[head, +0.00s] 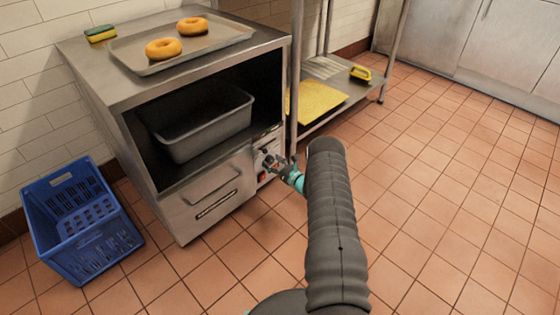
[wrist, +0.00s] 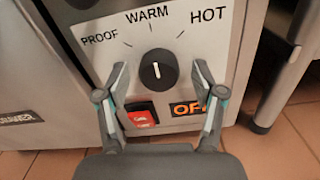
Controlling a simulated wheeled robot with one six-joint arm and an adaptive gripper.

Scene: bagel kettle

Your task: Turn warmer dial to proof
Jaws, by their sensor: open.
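The warmer dial (wrist: 157,71) is a round black knob with a white pointer line, on the light panel (wrist: 207,45) at the warmer's right front. In the wrist view its line points about straight up, at the WARM mark. The PROOF label is at its upper left and HOT at its upper right. My gripper (wrist: 160,84) is open, with one finger on each side of the dial; I cannot tell if either touches it. In the head view my gripper (head: 277,165) is at the warmer's (head: 160,200) control panel, and the dial is mostly hidden there.
Below the dial are a red switch (wrist: 141,115) and an orange OFF display (wrist: 186,109). A tray (head: 127,60) with two bagels (head: 164,48) sits on top. A blue crate (head: 70,240) stands left on the floor. A steel shelf (head: 355,98) stands right.

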